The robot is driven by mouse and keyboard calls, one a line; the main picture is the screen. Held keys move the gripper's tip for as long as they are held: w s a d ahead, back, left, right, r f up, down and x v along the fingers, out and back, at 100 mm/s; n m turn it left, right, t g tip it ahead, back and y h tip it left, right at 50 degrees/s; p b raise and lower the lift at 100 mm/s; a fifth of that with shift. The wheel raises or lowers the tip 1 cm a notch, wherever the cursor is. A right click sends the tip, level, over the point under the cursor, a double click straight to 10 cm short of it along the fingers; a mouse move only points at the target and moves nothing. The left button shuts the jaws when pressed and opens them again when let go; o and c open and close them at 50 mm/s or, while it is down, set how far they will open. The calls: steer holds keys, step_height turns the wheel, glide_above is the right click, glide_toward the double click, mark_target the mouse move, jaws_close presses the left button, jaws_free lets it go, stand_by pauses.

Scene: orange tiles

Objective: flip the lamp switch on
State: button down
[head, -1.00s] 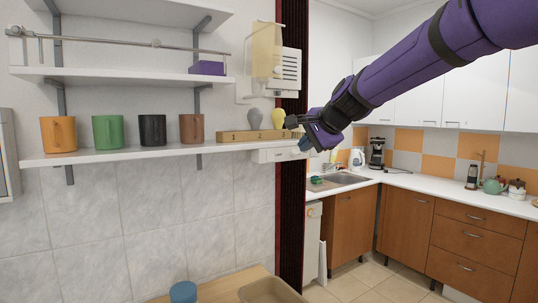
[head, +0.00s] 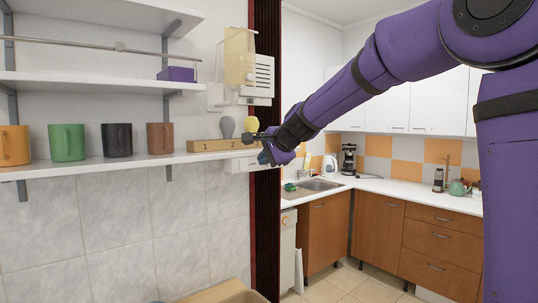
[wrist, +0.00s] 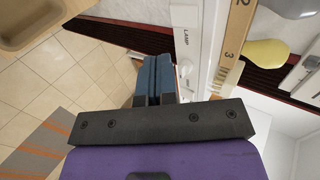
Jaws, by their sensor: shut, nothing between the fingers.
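The white lamp switch box (head: 238,165) hangs under the right end of the shelf. In the wrist view its panel (wrist: 185,17) bears the word LAMP, with a small pale switch (wrist: 186,71) below the word. My gripper (head: 264,157) is in front of the box's right part and hides some of it. In the wrist view the blue fingers of my gripper (wrist: 153,58) are shut together and empty. They are just left of the panel and switch; I cannot tell whether they touch it.
A wooden numbered block (head: 210,146) holds a grey bulb (head: 226,127) and a yellow bulb (head: 250,125) above the box. Several mugs stand along the shelf (head: 100,168). A dark red post (head: 266,215) is close to my gripper. A tan tray (wrist: 30,22) is below.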

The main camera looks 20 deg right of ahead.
mark_target(245, 165)
steer(key=x, duration=0.5)
steer(key=r+x, duration=0.1)
steer(key=x, duration=0.2)
steer(key=shift+w+a+r, duration=0.1)
steer(key=shift+w+a, duration=0.05)
steer(key=shift+w, duration=0.2)
steer(key=shift+w+a, duration=0.15)
steer(key=shift+w, duration=0.25)
steer(key=shift+w, duration=0.15)
steer(key=shift+r, duration=0.1)
steer(key=shift+r, duration=0.8)
steer(key=shift+f, duration=0.15)
